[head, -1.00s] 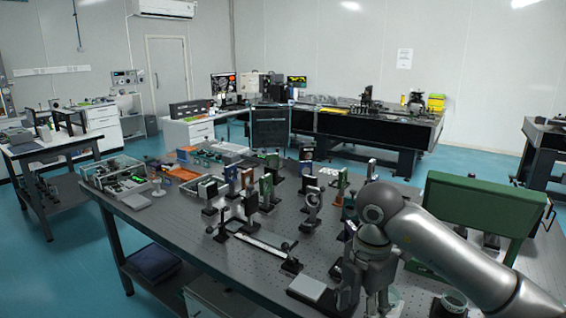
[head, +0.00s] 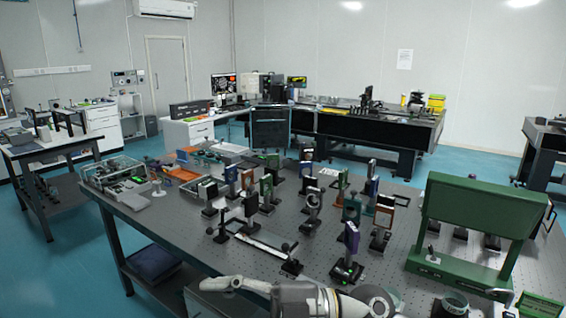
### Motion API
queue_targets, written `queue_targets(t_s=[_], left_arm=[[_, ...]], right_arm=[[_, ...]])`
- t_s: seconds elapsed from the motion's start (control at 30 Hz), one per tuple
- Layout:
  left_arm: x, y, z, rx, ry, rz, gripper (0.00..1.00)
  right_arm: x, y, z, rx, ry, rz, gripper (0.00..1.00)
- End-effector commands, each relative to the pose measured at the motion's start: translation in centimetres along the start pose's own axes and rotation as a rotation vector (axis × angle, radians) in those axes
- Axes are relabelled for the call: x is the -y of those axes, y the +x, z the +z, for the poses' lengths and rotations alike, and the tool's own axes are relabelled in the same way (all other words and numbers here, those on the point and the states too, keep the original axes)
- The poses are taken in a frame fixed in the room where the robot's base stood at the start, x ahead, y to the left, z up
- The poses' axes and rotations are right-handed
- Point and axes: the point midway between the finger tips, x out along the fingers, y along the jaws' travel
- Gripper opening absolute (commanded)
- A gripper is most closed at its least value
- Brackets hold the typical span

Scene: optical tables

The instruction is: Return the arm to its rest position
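My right arm (head: 330,303) lies low along the bottom edge of the head view, in front of the optical table (head: 180,235). Its grey wrist and gripper (head: 225,285) point left, near the table's front edge. The fingers are small and seen from the side, so I cannot tell whether they are open or shut. I see nothing clearly held. My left gripper is out of view.
Several mounted optics stand mid-table, including a purple-faced mount (head: 351,237) near the arm. A large green frame (head: 478,208) stands at right. A clear-walled box (head: 118,177) sits at the left end. Blue floor (head: 60,265) is open at left.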

Motion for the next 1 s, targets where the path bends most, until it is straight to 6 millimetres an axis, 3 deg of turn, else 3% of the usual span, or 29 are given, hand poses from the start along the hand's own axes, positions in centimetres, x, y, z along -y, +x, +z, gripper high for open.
queue_targets(t_s=[0.13, 0.3, 0.47, 0.57, 0.67, 0.73, 0.87, 1.0], left_arm=[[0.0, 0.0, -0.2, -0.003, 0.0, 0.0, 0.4], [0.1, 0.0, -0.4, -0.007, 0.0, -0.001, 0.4], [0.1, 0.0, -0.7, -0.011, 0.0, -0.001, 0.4], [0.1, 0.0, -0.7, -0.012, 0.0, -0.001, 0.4], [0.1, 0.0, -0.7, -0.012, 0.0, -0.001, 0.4], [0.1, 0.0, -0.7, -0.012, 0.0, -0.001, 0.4], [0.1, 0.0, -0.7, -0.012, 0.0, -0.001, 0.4], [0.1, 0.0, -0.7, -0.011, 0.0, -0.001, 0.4]], right_arm=[[-4.6, -2.1, -1.2, -0.048, 0.037, 0.387, 0.48], [-8.3, -8.0, 0.8, 0.05, 0.128, 0.806, 0.48], [-7.8, -15.3, 5.3, 0.271, 0.273, 1.127, 0.48], [-5.1, -19.9, 8.5, 0.459, 0.394, 1.272, 0.48], [-0.5, -24.1, 11.4, 0.677, 0.536, 1.363, 0.48], [3.6, -26.5, 12.9, 0.837, 0.646, 1.39, 0.48], [12.5, -29.8, 14.2, 1.138, 0.871, 1.356, 0.48], [21.4, -31.4, 13.2, 1.396, 1.092, 1.224, 0.48]])
